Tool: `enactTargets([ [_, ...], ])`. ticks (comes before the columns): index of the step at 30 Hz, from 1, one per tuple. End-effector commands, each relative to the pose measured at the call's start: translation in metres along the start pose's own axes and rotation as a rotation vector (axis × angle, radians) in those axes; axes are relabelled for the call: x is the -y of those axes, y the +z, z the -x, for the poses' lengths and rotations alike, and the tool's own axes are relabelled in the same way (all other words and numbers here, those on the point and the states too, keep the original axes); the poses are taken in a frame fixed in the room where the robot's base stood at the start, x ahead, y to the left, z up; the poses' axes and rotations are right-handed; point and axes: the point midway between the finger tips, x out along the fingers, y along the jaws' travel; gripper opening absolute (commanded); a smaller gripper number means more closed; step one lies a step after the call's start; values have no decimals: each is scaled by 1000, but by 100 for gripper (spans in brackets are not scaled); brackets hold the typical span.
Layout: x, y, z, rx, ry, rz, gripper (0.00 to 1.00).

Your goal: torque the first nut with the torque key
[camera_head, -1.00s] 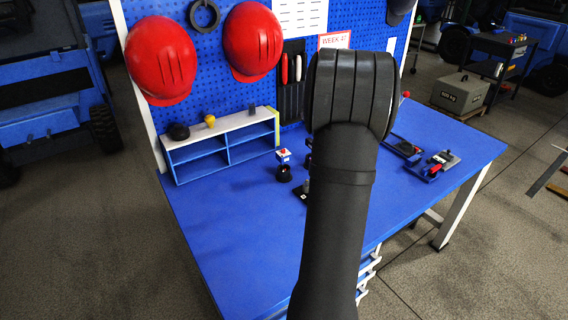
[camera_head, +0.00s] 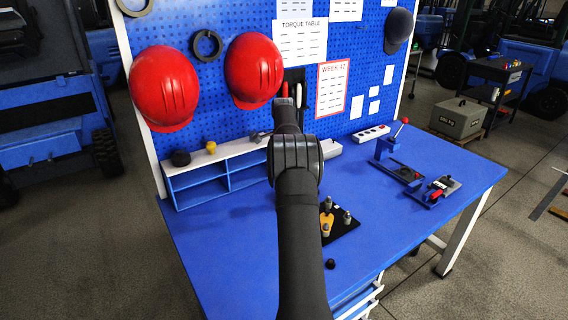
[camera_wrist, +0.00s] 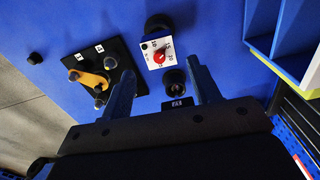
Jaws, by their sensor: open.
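The torque key appears to be the white head with a red dial and printed numbers (camera_wrist: 157,53) in the wrist view, with black round parts at both ends. A small dark label plate (camera_wrist: 177,103) lies by its near end. My gripper (camera_wrist: 161,82) is open, its two blue fingers spread near the key, with nothing held. A black plate (camera_wrist: 88,59) with several grey nuts or studs, two white number labels and a yellow-orange lever lies left of the fingers. The plate also shows in the head view (camera_head: 347,228). I cannot tell which nut is first. My arm hides the key in the head view.
A small black knob (camera_head: 330,264) lies near the plate. A blue shelf (camera_head: 207,178) stands at the back left. A blue lever press (camera_head: 390,150) and a small fixture (camera_head: 436,190) stand at the right. The table's front left is clear.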

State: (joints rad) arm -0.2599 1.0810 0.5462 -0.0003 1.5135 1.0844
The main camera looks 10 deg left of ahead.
Motion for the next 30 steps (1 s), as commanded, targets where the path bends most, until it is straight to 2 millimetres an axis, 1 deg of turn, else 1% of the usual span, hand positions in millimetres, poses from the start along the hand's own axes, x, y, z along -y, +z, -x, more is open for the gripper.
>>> enactTargets([
  [12, -2, 0, -49, 1, 3, -1, 56],
  [18, -1, 0, -70, 1, 2, 0, 56],
  [24, -1, 0, -81, 1, 2, 0, 56],
  [30, -1, 0, -84, 1, 1, 0, 56],
])
